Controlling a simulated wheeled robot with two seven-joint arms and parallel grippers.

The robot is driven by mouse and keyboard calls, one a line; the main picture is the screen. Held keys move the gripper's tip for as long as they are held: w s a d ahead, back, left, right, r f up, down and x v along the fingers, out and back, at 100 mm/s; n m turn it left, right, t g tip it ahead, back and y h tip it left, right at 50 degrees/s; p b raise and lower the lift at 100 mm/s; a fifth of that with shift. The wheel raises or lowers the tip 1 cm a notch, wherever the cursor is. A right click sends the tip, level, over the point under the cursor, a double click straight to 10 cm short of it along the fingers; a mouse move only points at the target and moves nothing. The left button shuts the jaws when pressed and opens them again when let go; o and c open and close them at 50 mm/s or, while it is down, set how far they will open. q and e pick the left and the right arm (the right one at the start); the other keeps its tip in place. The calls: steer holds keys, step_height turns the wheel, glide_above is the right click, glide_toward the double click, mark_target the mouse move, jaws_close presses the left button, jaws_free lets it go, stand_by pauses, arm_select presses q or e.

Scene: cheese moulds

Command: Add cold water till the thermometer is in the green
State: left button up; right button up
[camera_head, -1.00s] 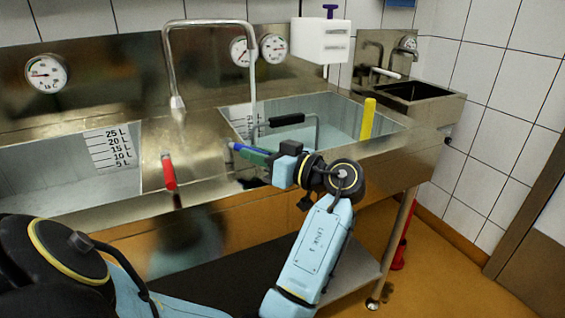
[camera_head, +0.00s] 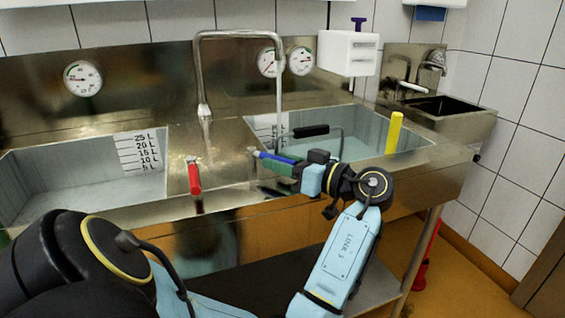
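A blue lever handle (camera_head: 272,155) is on the front edge of the sinks, left of the right basin. A red lever handle (camera_head: 194,178) stands farther left. Round dial gauges are on the back wall: one at left (camera_head: 82,77), two at right (camera_head: 271,62) (camera_head: 301,61). Their coloured zones are too small to read.
The left basin (camera_head: 60,198) has a litre scale (camera_head: 138,152). The right basin (camera_head: 361,119) holds a tool with a black handle (camera_head: 310,131). A yellow handle (camera_head: 394,132) stands at its right. A white box (camera_head: 347,54) hangs behind. A small sink (camera_head: 440,108) is at right.

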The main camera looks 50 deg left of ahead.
arm_select(q)
steer(key=shift+d, duration=0.1)
